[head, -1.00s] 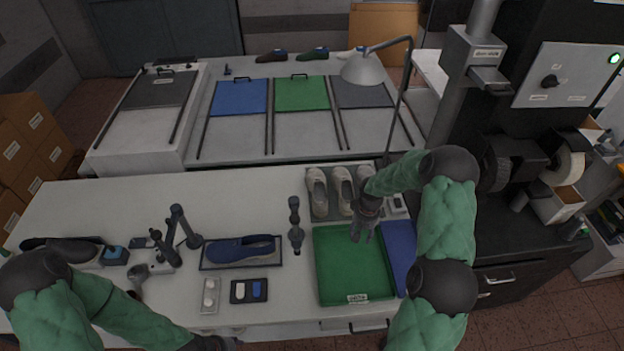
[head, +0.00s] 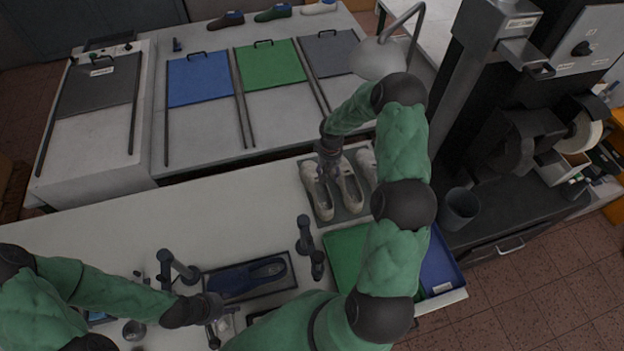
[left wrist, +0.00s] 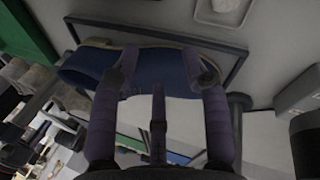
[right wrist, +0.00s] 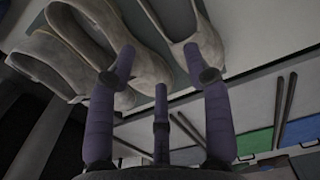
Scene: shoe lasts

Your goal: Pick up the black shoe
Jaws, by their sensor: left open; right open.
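No clearly black shoe shows now; the table's left end, where a dark shoe lay earlier, is out of frame or behind my left arm. A dark blue shoe (head: 247,279) lies in a black-framed tray; the left wrist view shows it too (left wrist: 165,75). My left gripper (head: 218,304) is at the tray's near left side, open, its fingers spread in front of the blue shoe. My right gripper (head: 328,158) is open and empty over the pale shoes (head: 350,187); the right wrist view shows them close by (right wrist: 118,38).
A dark brown shoe (head: 226,20), a green shoe (head: 273,13) and a white shoe (head: 320,6) stand on the back bench. A green tray (head: 345,250) and blue tray (head: 440,268) lie at right. Dark posts (head: 305,235) stand beside the blue shoe. A lamp (head: 380,57) hangs over the bench.

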